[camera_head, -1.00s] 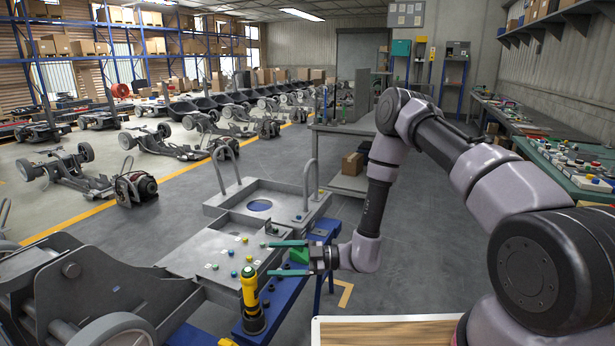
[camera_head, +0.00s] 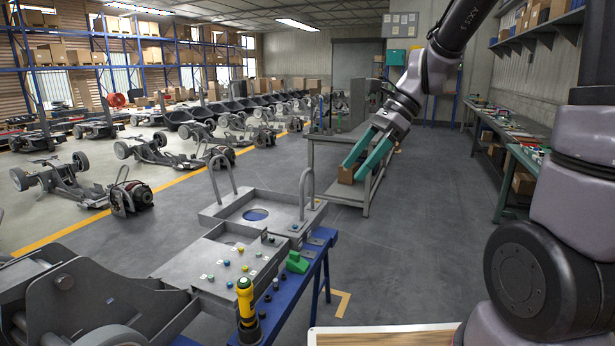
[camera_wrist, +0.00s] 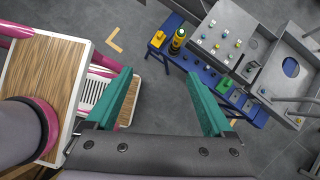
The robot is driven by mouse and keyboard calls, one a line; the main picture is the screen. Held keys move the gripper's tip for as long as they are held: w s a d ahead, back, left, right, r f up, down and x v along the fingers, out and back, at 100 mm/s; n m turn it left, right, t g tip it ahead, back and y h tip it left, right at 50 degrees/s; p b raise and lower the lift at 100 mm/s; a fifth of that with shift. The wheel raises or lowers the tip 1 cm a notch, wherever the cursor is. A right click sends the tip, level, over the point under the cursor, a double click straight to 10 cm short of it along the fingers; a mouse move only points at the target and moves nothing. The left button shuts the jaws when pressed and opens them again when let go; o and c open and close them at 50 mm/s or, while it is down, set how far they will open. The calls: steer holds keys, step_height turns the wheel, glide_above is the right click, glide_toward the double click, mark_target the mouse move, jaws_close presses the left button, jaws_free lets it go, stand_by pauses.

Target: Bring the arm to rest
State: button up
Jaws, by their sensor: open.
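My gripper (camera_head: 367,152) is raised in the air in the upper right of the head view, its two teal fingers apart with nothing between them. In the wrist view the open fingers (camera_wrist: 163,100) point down over bare floor. My arm rises from the lower right and bends over toward the back of the room. The gripper is well clear of the grey metal chassis tray (camera_head: 215,262) and touches nothing that I can see.
A yellow and black tool (camera_head: 246,305) stands upright on the blue bench (camera_head: 275,312), near a green block (camera_head: 297,262). A grey shelf table (camera_head: 335,190) stands behind the gripper. Workbenches (camera_head: 520,158) line the right wall. The floor in the middle is clear.

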steer(key=s+d+r+n+t+h, duration=0.2)
steer(key=s+d+r+n+t, duration=0.1)
steer(key=d+r+n+t, duration=0.1)
steer(key=s+d+r+n+t+h, duration=0.3)
steer(key=d+r+n, duration=0.4)
steer(key=d, duration=0.3)
steer(key=shift+s+n+t, duration=0.5)
steer(key=shift+s+t, duration=0.2)
steer(key=shift+s, duration=0.1)
steer(key=shift+d+r, duration=0.1)
